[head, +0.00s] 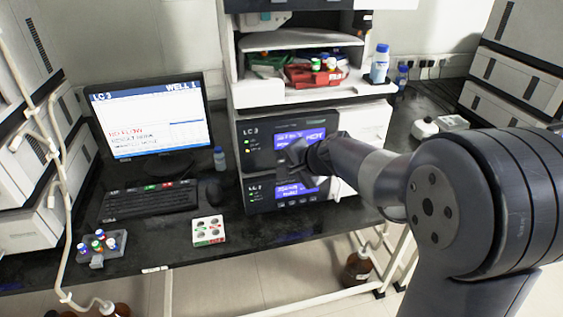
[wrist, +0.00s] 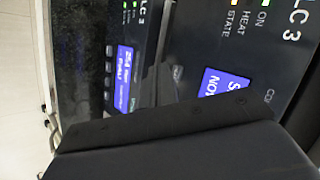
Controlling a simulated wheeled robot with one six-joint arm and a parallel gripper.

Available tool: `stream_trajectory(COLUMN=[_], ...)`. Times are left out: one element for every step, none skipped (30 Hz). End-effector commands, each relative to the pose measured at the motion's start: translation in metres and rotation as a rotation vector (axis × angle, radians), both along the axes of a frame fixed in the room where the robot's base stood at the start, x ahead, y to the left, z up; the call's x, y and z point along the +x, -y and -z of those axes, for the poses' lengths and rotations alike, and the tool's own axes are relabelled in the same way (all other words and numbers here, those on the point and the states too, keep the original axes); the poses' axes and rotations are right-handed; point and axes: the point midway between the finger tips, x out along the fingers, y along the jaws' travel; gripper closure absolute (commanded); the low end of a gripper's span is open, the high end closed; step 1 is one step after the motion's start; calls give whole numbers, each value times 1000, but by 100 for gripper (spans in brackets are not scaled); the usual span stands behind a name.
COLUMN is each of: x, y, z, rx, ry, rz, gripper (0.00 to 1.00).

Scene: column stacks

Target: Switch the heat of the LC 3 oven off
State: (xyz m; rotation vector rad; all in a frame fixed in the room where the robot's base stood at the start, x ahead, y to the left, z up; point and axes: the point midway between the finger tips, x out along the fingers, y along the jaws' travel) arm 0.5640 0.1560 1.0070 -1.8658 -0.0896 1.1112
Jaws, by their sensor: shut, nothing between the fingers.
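The LC 3 oven (head: 249,132) is the upper dark front panel in the middle of the head view. Small green lights show at its left, and its blue display (head: 313,135) is partly covered by my gripper. My gripper (head: 296,154) is shut and empty, in front of the lower part of this panel. In the wrist view the panel (wrist: 287,60) appears turned, with ON, HEAT and STATE labels and part of a blue display (wrist: 222,86). My dark gripper (wrist: 180,128) fills the bottom and hides the panel there. I cannot tell whether it touches the panel.
A second panel with a blue display (head: 297,189) sits directly below. A monitor (head: 150,115), keyboard (head: 148,201) and small bottle (head: 219,159) stand left. A shelf (head: 300,94) with bottles is above.

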Motion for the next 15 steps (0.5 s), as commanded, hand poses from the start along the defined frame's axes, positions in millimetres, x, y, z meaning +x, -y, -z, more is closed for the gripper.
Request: stream_trajectory(x=[0,0,0,-1,-3,-6,-8,-11,-15,-18,-21,-25,-28,-31,-35], y=[0,0,0,0,1,2,3,3,4,5,6,7,8,9,10], z=[0,0,0,0,1,1,1,1,1,1,1,2,1,1,1], rx=[0,0,0,0,0,0,0,0,0,0,0,0,0,-1,-1], ry=[0,0,0,0,0,0,1,2,2,2,2,2,2,2,1], rz=[0,0,0,0,0,0,1,0,0,0,0,0,0,1,0], gripper=[100,100,100,100,100,100,100,100,100,100,100,100,100,100,100])
